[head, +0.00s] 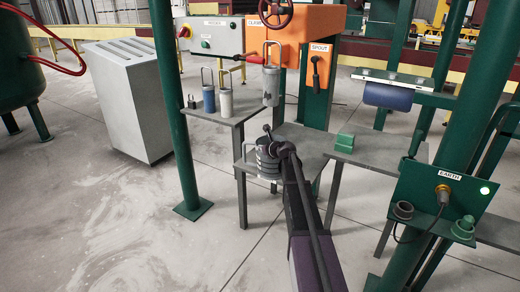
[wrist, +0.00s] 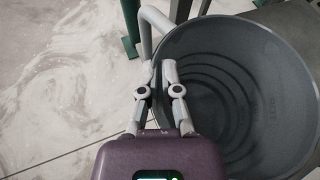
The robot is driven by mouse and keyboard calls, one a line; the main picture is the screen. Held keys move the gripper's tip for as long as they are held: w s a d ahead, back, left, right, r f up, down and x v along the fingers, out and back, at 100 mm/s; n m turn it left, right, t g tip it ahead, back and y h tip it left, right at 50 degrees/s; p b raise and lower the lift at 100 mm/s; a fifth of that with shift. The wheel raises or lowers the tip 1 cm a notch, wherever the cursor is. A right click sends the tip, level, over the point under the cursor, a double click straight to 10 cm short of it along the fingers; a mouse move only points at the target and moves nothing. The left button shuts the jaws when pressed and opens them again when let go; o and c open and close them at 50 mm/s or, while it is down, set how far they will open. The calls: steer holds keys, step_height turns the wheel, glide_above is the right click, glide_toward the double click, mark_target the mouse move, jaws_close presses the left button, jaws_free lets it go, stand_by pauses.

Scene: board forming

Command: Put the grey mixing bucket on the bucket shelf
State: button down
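The grey mixing bucket (head: 268,165) is at the front of a low grey table (head: 300,138), upright, with a pale handle at its left. I cannot tell whether it rests on the table or hangs just above it. In the wrist view its wide ridged inside (wrist: 235,95) fills the right and looks empty. My gripper (head: 282,150) is at its rim. In the wrist view my gripper's fingertips (wrist: 158,72) are close together on either side of the left rim, beside the pale handle. No shelf label is readable.
A higher grey shelf (head: 205,116) holds a blue cylinder (head: 208,98), a grey one (head: 225,102) and a small dark weight. A tall grey container (head: 271,85) with a handle is at its right edge. Green posts (head: 172,100) stand close by.

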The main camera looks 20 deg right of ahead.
steer(key=shift+f, duration=0.15)
steer(key=c, duration=0.7)
jaws_free()
step_height(320, 180, up, 9)
steer(key=p, duration=0.8)
steer(key=shift+d+f, duration=0.1)
steer(key=shift+f, duration=0.05)
stand_by(0.6)
